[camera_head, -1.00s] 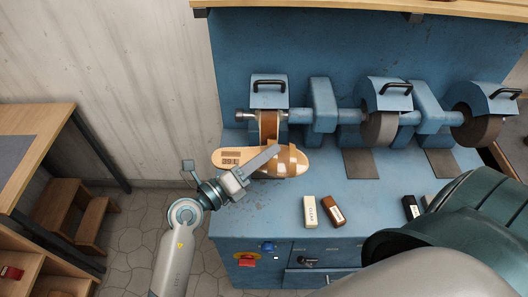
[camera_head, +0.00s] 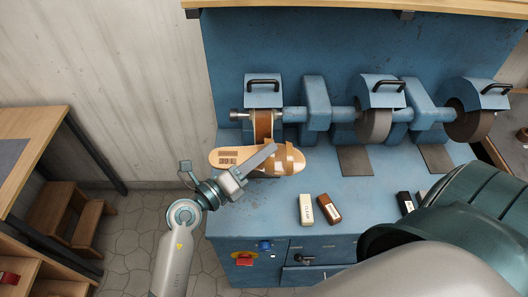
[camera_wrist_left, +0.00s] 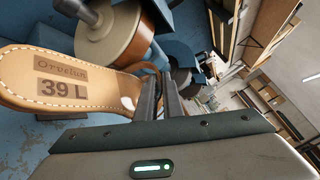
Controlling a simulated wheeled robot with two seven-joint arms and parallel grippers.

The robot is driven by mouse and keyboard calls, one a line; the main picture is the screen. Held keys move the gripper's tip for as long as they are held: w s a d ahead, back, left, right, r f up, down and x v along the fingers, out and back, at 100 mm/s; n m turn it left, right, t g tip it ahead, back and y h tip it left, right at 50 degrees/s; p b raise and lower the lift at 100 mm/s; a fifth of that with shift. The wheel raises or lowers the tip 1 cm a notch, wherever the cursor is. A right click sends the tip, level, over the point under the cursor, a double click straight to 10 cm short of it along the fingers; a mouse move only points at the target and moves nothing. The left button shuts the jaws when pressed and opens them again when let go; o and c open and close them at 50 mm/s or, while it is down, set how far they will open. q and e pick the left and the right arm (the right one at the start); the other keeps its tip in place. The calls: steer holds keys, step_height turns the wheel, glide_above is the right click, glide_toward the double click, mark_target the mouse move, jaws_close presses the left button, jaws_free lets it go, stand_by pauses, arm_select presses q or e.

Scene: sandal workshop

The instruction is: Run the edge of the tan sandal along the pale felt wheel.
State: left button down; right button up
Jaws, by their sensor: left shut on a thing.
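The tan sandal (camera_head: 290,160) lies roughly level in front of the leftmost wheel, its heel end to the left and its straps to the right. In the left wrist view its insole (camera_wrist_left: 30,75) reads "Orvelun 39 L". My left gripper (camera_head: 263,157) is shut on the sandal around its middle; its fingers also show in the wrist view (camera_wrist_left: 160,98). The leftmost wheel (camera_head: 263,124) has a tan-brown rim, and in the wrist view (camera_wrist_left: 128,38) a paler side. The sandal's far edge is close to this wheel; I cannot tell if they touch. My right gripper is out of view.
A grey wheel (camera_head: 375,125) and a dark brown wheel (camera_head: 473,119) sit further right on the blue machine (camera_head: 225,200). A pale bar (camera_head: 306,209), a brown bar (camera_head: 329,208) and a black bar (camera_head: 405,203) lie on its top. A wooden step stool (camera_head: 70,210) stands left.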

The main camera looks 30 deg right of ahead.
mark_target(289, 153)
arm_select(q)
steer(key=shift+s+d, duration=0.1)
steer(key=shift+d, duration=0.1)
steer(key=shift+s+d, duration=0.15)
steer(key=shift+d, duration=0.15)
steer(key=shift+s+d+p, duration=0.25)
steer(key=shift+d+p, duration=0.15)
steer(key=shift+d, duration=0.15)
steer(key=shift+s+d+p, duration=0.25)
steer(key=shift+d+p, duration=0.15)
steer(key=shift+d, duration=0.1)
stand_by(1.4)
steer(key=shift+w, duration=0.15)
stand_by(0.8)
steer(key=shift+d, duration=0.2)
stand_by(0.8)
steer(key=shift+s+d+p, duration=0.25)
steer(key=shift+d+p, duration=0.05)
steer(key=shift+d, duration=0.25)
steer(key=shift+s+d+p, duration=0.25)
steer(key=shift+d+p, duration=0.05)
steer(key=shift+d, duration=0.2)
stand_by(0.4)
steer(key=shift+d, duration=0.1)
